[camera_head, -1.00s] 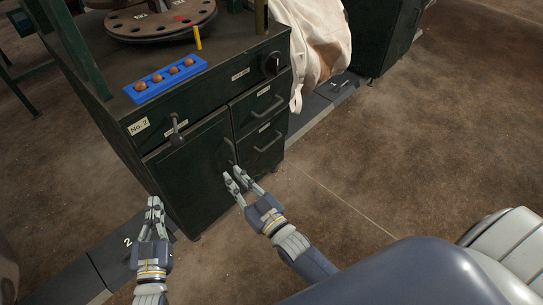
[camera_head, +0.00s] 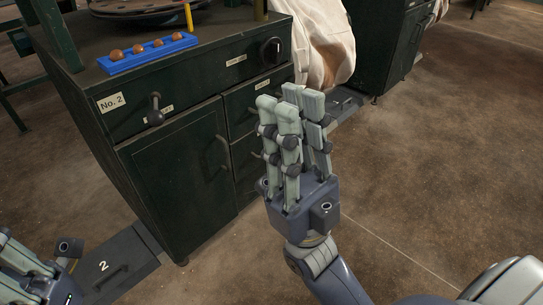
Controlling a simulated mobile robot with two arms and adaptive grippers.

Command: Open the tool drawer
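The dark green cabinet (camera_head: 180,177) stands at the left with its door shut. To the right of the door, an upper drawer (camera_head: 243,105) and a lower drawer (camera_head: 246,160) look shut. My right gripper (camera_head: 291,112) is raised in front of the drawers' right side, fingers pointing up, open and empty. It hides part of the drawer fronts and their handles. I cannot tell whether it touches them. My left gripper (camera_head: 30,268) is at the bottom left corner, partly cut off, and its finger opening is unclear.
A blue tray (camera_head: 120,66) with several brown balls and a yellow stick (camera_head: 188,17) are on the cabinet top. A lever (camera_head: 155,112) and a black knob (camera_head: 271,50) stick out of the front. A white bag (camera_head: 325,40) hangs behind. Floor at right is clear.

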